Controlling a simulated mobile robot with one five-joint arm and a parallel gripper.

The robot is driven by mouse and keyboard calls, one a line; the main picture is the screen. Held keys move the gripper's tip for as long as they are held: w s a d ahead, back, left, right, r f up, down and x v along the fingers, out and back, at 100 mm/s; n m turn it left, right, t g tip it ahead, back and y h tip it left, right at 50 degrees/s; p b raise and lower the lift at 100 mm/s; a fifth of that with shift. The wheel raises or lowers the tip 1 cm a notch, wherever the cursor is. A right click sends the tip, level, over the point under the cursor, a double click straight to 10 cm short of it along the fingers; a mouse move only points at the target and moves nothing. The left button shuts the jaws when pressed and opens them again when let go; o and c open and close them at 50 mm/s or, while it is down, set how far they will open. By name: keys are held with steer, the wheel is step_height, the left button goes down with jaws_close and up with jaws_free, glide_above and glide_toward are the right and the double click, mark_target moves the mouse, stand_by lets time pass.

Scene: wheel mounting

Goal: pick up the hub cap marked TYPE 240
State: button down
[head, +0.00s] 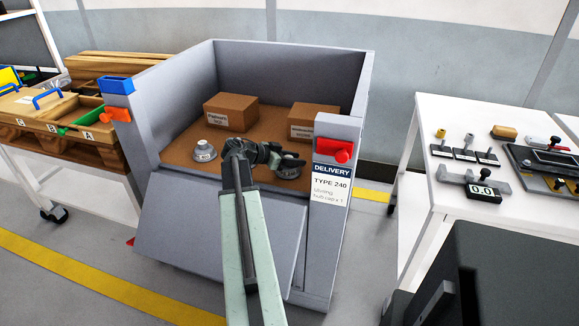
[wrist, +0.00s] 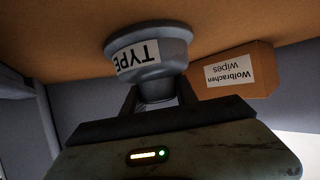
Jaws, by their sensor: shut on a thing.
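A grey metal hub cap (wrist: 172,48) sits between my gripper's fingers in the wrist view. Its white label reads TYPE; the number is turned out of sight. My gripper (wrist: 158,93) is shut on its narrower neck. In the head view the same hub cap (head: 289,171) is at the right front of the delivery box (head: 180,100), partly hidden by my gripper (head: 277,160). I cannot tell whether it touches the box floor. A second hub cap (head: 204,151) stands on the brown box floor to the left, its marking too small to read.
Two cardboard cartons, a left one (head: 231,111) and a right one (head: 302,122), stand behind the hub caps. The box's front flap (head: 215,225) hangs down. A sign (head: 331,184) on the right post reads DELIVERY, TYPE 240. A white table (head: 425,125) with tools stands right.

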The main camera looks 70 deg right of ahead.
step_height(320, 180, up, 10)
steer(key=p, duration=1)
